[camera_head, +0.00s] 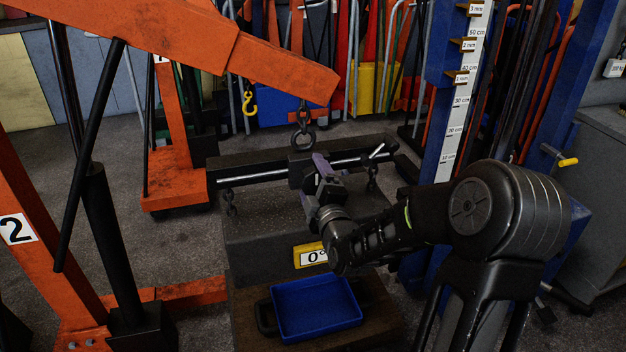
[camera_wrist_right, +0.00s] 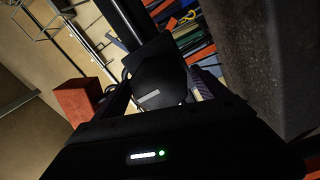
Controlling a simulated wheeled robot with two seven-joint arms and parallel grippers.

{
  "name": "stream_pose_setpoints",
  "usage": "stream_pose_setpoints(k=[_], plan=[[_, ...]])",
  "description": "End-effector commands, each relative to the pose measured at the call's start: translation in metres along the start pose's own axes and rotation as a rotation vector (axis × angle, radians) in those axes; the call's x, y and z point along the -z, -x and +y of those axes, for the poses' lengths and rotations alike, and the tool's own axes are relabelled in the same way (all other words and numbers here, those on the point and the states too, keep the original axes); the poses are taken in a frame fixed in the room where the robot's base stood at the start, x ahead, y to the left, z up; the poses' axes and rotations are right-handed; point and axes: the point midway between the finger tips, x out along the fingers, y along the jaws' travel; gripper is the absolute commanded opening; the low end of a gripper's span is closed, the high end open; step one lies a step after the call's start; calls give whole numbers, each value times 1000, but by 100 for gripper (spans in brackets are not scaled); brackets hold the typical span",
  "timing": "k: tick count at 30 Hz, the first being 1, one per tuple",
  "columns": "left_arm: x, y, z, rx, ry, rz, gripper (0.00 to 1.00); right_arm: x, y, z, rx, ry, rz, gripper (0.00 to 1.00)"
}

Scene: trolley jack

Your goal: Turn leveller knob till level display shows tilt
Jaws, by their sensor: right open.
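The load leveller (camera_head: 255,178), a dark beam with a bright screw rod, hangs under the orange crane's hook ring (camera_head: 302,138). A small crank with a pale bar (camera_head: 377,151) shows near its right end. The level display (camera_head: 311,255) is a yellow-framed plate reading 0°, partly covered by my right arm. My right gripper (camera_head: 322,172) is open, its purple-grey fingers by the leveller's middle block. In the right wrist view, a dark rounded part with a grey label (camera_wrist_right: 150,98) shows between the fingers; I cannot tell whether it is the knob. My left gripper is out of view.
A blue tray (camera_head: 316,308) stands below the display. Orange crane legs (camera_head: 190,291) lie at the left. A blue post with a height scale (camera_head: 463,95) stands at the right, behind my right arm. Chains hang from the leveller's ends.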

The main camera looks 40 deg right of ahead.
Motion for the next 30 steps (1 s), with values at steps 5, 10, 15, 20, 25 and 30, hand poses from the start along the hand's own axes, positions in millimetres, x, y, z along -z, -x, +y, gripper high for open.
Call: stream_pose_setpoints(k=[5, 10, 15, 20, 25, 30], plan=[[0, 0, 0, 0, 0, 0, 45, 0, 0, 0, 0, 0, 0, 75], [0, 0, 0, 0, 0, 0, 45, 0, 0, 0, 0, 0, 0, 61], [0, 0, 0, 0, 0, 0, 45, 0, 0, 0, 1, 0, 0, 47], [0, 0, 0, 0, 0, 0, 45, 0, 0, 0, 1, 0, 0, 34], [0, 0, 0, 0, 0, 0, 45, 0, 0, 0, 1, 0, 0, 22], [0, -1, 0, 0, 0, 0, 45, 0, 0, -1, 1, -7, 0, 22]])
